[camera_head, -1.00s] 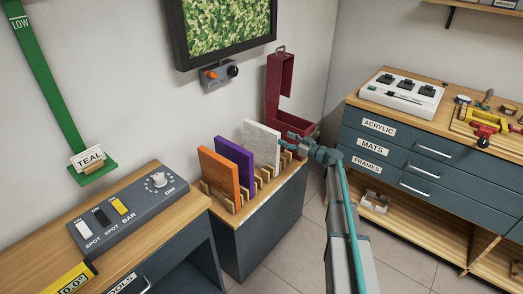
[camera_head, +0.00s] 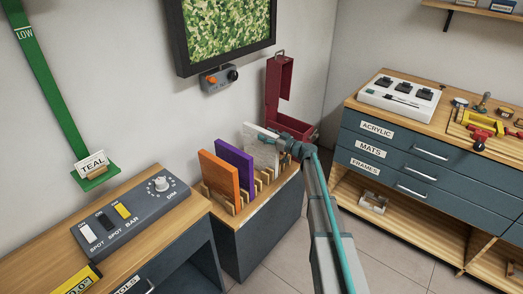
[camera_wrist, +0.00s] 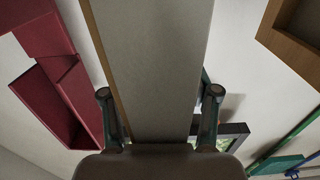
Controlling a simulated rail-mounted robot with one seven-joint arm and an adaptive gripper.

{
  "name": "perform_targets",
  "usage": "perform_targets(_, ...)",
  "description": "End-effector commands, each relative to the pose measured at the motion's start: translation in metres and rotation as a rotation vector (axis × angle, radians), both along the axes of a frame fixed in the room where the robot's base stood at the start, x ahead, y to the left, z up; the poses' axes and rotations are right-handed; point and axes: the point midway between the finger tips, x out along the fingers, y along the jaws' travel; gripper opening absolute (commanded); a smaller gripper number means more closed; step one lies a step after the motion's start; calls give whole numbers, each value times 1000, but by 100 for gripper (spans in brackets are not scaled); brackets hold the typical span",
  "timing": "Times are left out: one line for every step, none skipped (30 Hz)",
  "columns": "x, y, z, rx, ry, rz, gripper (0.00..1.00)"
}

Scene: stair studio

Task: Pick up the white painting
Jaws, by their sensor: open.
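The white painting (camera_head: 261,148) stands upright at the right end of a slotted wooden rack (camera_head: 235,206), beside a purple panel (camera_head: 236,168) and an orange panel (camera_head: 218,176). My gripper (camera_head: 282,138) is at the painting's upper right edge in the head view and hides part of it. In the wrist view, the painting (camera_wrist: 152,60) runs between the two open fingers of my gripper (camera_wrist: 160,97). There is a gap on each side, and I see no clear contact. The painting's lower part is hidden by the rack and the other panels.
An open dark red box (camera_head: 280,98) stands close behind the painting and shows left in the wrist view (camera_wrist: 68,85). A grey control box (camera_head: 219,77) is on the wall above. A drawer cabinet (camera_head: 410,165) stands to the right, with open floor between.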

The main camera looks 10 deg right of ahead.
Motion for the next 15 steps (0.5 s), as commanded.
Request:
perform_targets(1, 1, 0, 0, 0, 0, 60)
perform_targets(1, 1, 0, 0, 0, 0, 60)
perform_targets(1, 1, 0, 0, 0, 0, 60)
perform_targets(1, 1, 0, 0, 0, 0, 60)
perform_targets(1, 1, 0, 0, 0, 0, 60)
perform_targets(1, 1, 0, 0, 0, 0, 60)
perform_targets(0, 1, 0, 0, 0, 0, 55)
perform_targets(1, 1, 0, 0, 0, 0, 50)
perform_targets(0, 1, 0, 0, 0, 0, 44)
perform_targets(1, 1, 0, 0, 0, 0, 39)
perform_targets(0, 1, 0, 0, 0, 0, 34)
perform_targets(0, 1, 0, 0, 0, 0, 27)
perform_targets(0, 1, 0, 0, 0, 0, 22)
perform_targets(0, 1, 0, 0, 0, 0, 17)
perform_targets(0, 1, 0, -1, -1, 0, 10)
